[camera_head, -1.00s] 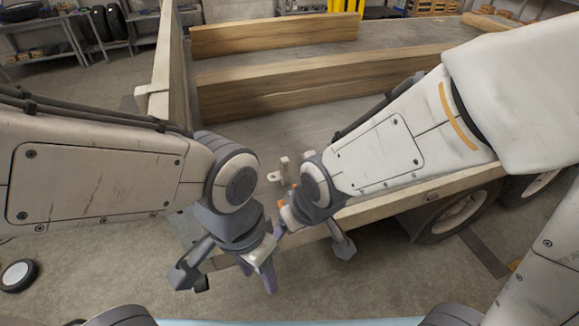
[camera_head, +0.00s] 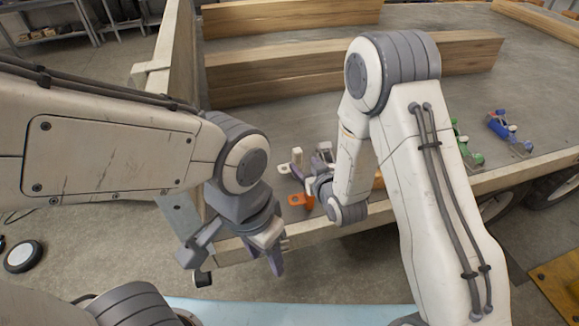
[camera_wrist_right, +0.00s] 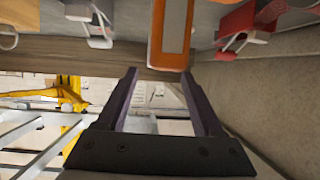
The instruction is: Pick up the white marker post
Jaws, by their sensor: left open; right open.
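A small pale upright piece (camera_head: 297,157), which looks like the white marker post, stands on the trailer bed beside my right gripper. My right gripper (camera_head: 318,172) is low over the bed near the front edge, partly hidden by its own wrist. In the right wrist view its dark fingers (camera_wrist_right: 161,76) are apart with nothing held between them. I cannot tell the post for sure in that view. My left gripper (camera_head: 264,250) is open in front of the trailer's front edge, lower than the right one.
An orange bracket-like piece (camera_head: 300,201) lies by the bed's front edge. An orange-edged block (camera_wrist_right: 171,35) shows beyond the right fingertips, with a red piece (camera_wrist_right: 255,20) to its right. Green (camera_head: 466,147) and blue (camera_head: 507,130) pieces lie farther right. Wooden beams (camera_head: 300,75) cross the bed behind.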

